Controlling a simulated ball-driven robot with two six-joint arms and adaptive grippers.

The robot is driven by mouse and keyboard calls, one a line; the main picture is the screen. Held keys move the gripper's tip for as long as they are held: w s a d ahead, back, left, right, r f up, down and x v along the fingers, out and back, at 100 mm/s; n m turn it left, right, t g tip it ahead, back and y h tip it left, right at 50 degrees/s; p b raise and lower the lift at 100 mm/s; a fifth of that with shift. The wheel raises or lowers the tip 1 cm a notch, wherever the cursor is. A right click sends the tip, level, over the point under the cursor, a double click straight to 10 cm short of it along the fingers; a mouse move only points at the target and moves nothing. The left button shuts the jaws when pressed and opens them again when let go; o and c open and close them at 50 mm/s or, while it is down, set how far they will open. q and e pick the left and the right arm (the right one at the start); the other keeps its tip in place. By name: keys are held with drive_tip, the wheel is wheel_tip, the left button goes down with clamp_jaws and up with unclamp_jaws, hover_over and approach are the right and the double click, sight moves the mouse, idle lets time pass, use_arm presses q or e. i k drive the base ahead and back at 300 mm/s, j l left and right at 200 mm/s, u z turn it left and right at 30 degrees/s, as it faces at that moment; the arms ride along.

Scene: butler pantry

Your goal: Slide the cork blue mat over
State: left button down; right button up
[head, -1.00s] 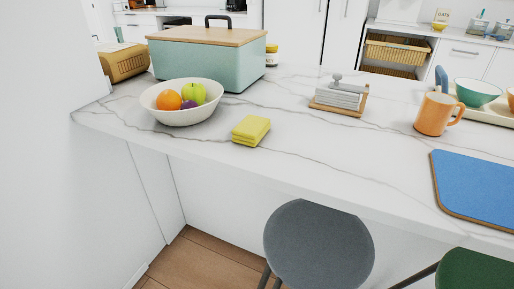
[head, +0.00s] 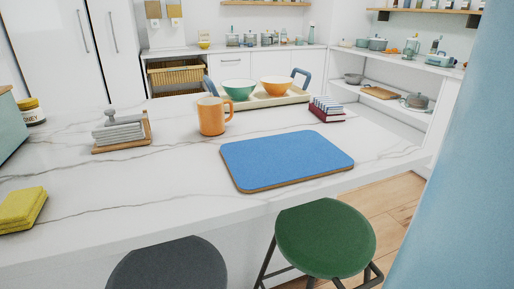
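The blue mat with a cork edge (head: 286,160) lies flat on the white marble counter, right of the picture's middle and close to the counter's front edge. Its top is bare. Neither of my grippers shows in the head view.
An orange mug (head: 211,116) stands behind the mat's left corner. A tray (head: 262,102) with two bowls is farther back. A napkin holder (head: 121,132) and yellow cloth (head: 22,208) are left. Green (head: 325,238) and grey (head: 168,270) stools stand in front.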

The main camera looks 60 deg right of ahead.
sight(255, 165)
drive_tip(key=z, duration=2)
